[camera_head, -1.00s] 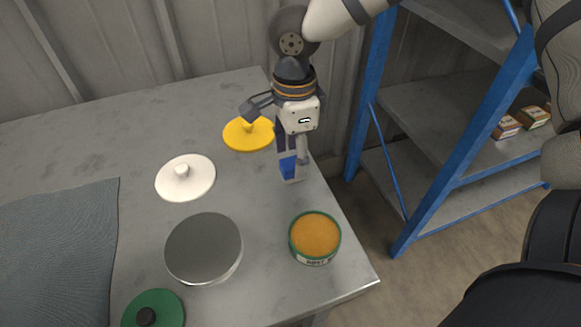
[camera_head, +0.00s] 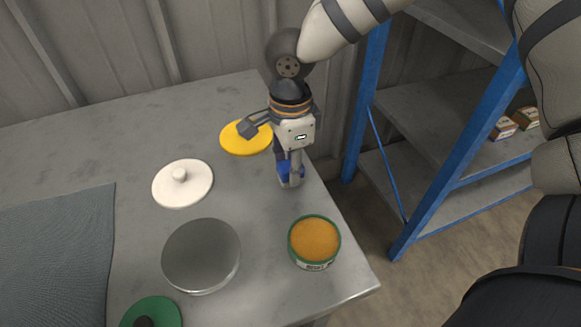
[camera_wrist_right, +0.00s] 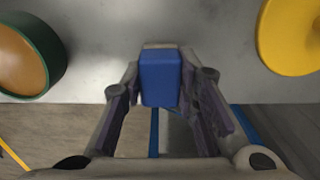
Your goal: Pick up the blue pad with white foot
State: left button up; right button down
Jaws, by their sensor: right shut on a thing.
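The blue pad (camera_head: 284,170) stands near the right edge of the grey table in the head view, partly hidden by my right gripper (camera_head: 292,162). In the right wrist view, the blue pad (camera_wrist_right: 160,80) is between the two fingers of the right gripper (camera_wrist_right: 165,92), which is shut on it. A pale edge, apparently the foot, shows at the pad's far end in the wrist view. I cannot tell whether the foot touches the table. My left gripper is not in view.
A yellow disc (camera_head: 238,143) lies just left of my right gripper. Nearby are a white knobbed disc (camera_head: 195,190), a grey round tin (camera_head: 202,252), a green-rimmed tin with an orange top (camera_head: 315,240) and a green disc (camera_head: 165,310). A blue-framed shelf (camera_head: 440,195) stands right of the table.

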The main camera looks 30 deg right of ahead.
notch_tip(320, 180, up, 3)
jog(key=shift+r, duration=0.2)
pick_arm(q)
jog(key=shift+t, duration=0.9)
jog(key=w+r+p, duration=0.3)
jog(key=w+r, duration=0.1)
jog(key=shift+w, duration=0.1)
pick_arm(e)
jog(key=s+a+r, duration=0.5)
jog(key=s+r, duration=0.4)
jog(key=s, duration=0.4)
jog(key=shift+r, duration=0.15)
jog(key=c, duration=2.2)
grip_release()
jog(key=shift+c, duration=0.4)
